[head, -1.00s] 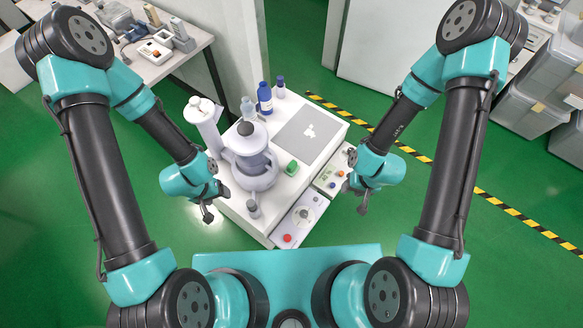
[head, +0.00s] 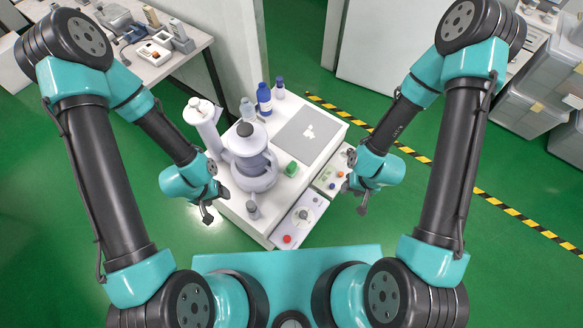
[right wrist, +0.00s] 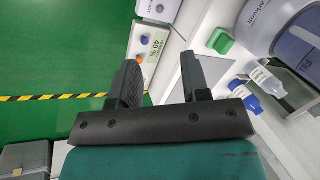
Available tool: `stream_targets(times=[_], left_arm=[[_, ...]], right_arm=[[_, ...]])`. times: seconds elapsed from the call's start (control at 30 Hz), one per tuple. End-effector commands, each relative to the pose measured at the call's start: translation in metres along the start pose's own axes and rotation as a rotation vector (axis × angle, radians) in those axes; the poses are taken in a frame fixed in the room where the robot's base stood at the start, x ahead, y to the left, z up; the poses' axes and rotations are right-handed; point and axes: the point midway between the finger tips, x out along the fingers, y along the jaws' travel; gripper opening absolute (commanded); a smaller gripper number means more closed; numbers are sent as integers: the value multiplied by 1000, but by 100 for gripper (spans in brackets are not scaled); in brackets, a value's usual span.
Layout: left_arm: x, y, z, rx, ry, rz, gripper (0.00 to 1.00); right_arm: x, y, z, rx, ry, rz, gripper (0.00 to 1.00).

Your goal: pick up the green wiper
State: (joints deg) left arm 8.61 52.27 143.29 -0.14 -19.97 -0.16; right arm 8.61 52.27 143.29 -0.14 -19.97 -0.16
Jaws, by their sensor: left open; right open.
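The green wiper (head: 291,169) is a small green block on the white bench top, right of a round white-grey device. It also shows in the right wrist view (right wrist: 221,41), up and to the right of the fingers and apart from them. My right gripper (head: 362,208) is off the right side of the bench. In the right wrist view my right gripper (right wrist: 160,72) is open, with nothing between its fingers. My left gripper (head: 207,216) is open at the bench's left edge, apart from the wiper, with the round device nearer to it. Its fingers are small in the head view.
The round device (head: 250,167) stands left of the wiper. A flat grey panel (head: 300,140) lies behind it. A blue bottle (head: 264,98) stands at the back. Control boxes (head: 300,218) line the front right side.

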Motion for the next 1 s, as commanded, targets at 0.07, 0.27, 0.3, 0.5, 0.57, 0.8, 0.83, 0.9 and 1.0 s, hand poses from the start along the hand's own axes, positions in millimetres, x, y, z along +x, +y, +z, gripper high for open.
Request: stream_targets(times=[0.07, 0.27, 0.3, 0.5, 0.57, 0.8, 0.83, 0.9, 1.0], left_arm=[[0, 0, 0, 0, 0, 0, 65], [0, 0, 0, 0, 0, 0, 65], [0, 0, 0, 0, 0, 0, 65], [0, 0, 0, 0, 0, 0, 65], [0, 0, 0, 0, 0, 0, 65], [0, 0, 0, 0, 0, 0, 65], [0, 0, 0, 0, 0, 0, 65], [0, 0, 0, 0, 0, 0, 65], [0, 0, 0, 0, 0, 0, 65]], right_arm=[[0, 0, 0, 0, 0, 0, 43], [0, 0, 0, 0, 0, 0, 43], [0, 0, 0, 0, 0, 0, 46], [0, 0, 0, 0, 0, 0, 66], [0, 0, 0, 0, 0, 0, 71], [0, 0, 0, 0, 0, 0, 94], [0, 0, 0, 0, 0, 0, 94], [0, 0, 0, 0, 0, 0, 94], [0, 0, 0, 1, 0, 0, 94]])
